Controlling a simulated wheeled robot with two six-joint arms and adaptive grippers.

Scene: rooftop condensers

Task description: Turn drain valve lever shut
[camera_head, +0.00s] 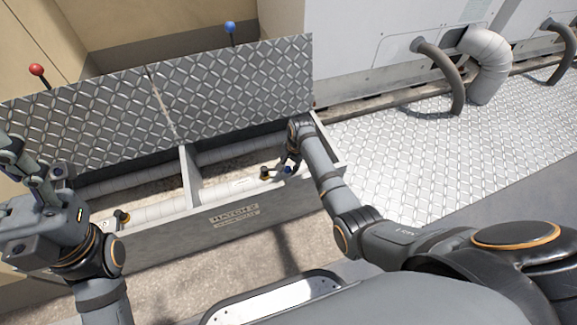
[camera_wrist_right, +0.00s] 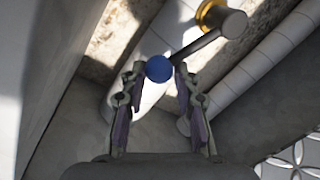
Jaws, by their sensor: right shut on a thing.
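The drain valve lever (camera_wrist_right: 197,47) is a dark rod running from a brass-collared valve stem (camera_wrist_right: 222,18) to a blue ball knob (camera_wrist_right: 158,68). In the head view the valve (camera_head: 266,172) sits in the right compartment of the open floor trough, at its front side. My right gripper (camera_head: 291,163) reaches down into that compartment and is shut on the blue knob, one finger on each side of it. The fingers partly hide the lever end in the head view. My left gripper (camera_head: 35,165) is raised at the left edge, open and empty.
A second brass valve (camera_head: 122,215) sits in the left compartment, beyond a divider (camera_head: 190,176). Two tread-plate hatch lids (camera_head: 235,88) stand open behind, with red (camera_head: 37,70) and blue (camera_head: 230,27) knobs. Condenser units with hoses (camera_head: 440,75) stand at back right; tread-plate floor is clear there.

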